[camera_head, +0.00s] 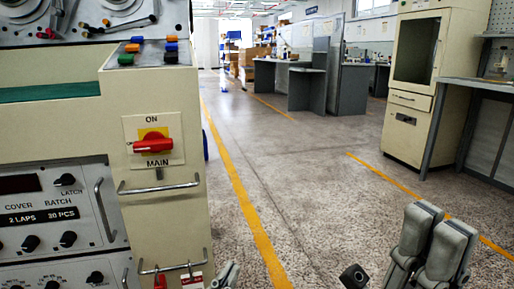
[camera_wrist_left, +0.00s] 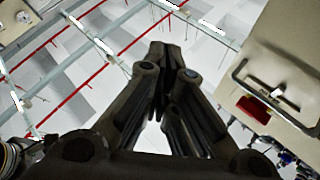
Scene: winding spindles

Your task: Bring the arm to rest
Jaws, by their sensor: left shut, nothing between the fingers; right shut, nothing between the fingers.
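The tip of my left gripper (camera_head: 226,275) just shows at the bottom edge of the head view, in front of the cabinet's lower right corner. In the left wrist view my left gripper (camera_wrist_left: 166,62) has its fingers together with nothing between them. My right gripper (camera_head: 434,236) stands at the lower right of the head view, pointing up over the open floor. Its two grey fingers are close together and empty. Most of both arms is out of view.
A beige machine cabinet (camera_head: 166,225) fills the left, with a red main switch (camera_head: 152,145) and bar handles. A tall beige cabinet (camera_head: 421,115) and a grey bench (camera_head: 478,84) stand at the right. The speckled floor (camera_head: 300,170) between them is clear, with yellow lines.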

